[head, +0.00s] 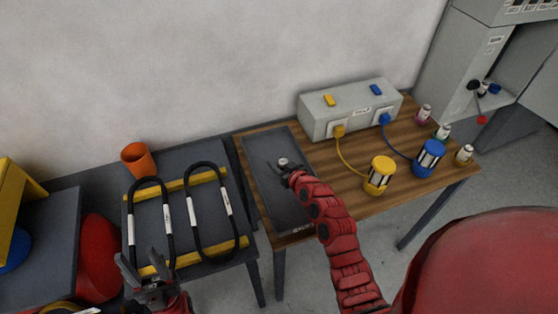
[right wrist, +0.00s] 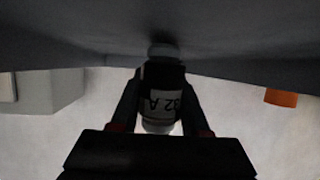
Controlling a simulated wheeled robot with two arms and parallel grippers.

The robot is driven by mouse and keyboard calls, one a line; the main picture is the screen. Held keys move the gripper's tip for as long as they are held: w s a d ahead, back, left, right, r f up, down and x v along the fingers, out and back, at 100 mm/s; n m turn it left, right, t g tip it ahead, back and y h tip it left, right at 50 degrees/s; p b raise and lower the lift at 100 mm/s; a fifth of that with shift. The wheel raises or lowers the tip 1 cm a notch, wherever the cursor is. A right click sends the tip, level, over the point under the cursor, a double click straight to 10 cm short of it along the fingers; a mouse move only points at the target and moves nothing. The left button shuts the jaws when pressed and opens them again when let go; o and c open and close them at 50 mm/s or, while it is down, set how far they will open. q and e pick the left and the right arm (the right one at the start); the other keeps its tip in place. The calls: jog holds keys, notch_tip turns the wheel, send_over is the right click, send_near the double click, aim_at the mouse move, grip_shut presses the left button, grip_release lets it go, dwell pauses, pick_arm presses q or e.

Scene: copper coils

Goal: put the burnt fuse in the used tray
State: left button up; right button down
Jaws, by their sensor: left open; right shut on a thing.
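The fuse (right wrist: 162,100) has metal end caps, a pale label reading "32 A" and dark, burnt-looking parts. My right gripper (head: 285,170) is shut on it over the dark grey tray (head: 266,200) on the wooden table. One end cap of the fuse (head: 283,161) shows past the fingertips in the head view. In the right wrist view the fuse's far end meets the dark surface; I cannot tell if it touches. My left gripper (head: 140,264) is open and empty, low at the front of the rack with the black loops.
A grey box (head: 350,112) with yellow and blue plugs stands at the table's back. Yellow (head: 378,176) and blue (head: 429,158) cabled holders and several small fuses (head: 464,154) stand to the right. An orange cup (head: 138,160) is at left. The tray is otherwise clear.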

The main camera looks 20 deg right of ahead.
jog(key=shift+f, duration=0.15)
jog(key=shift+c, duration=1.9)
grip_release()
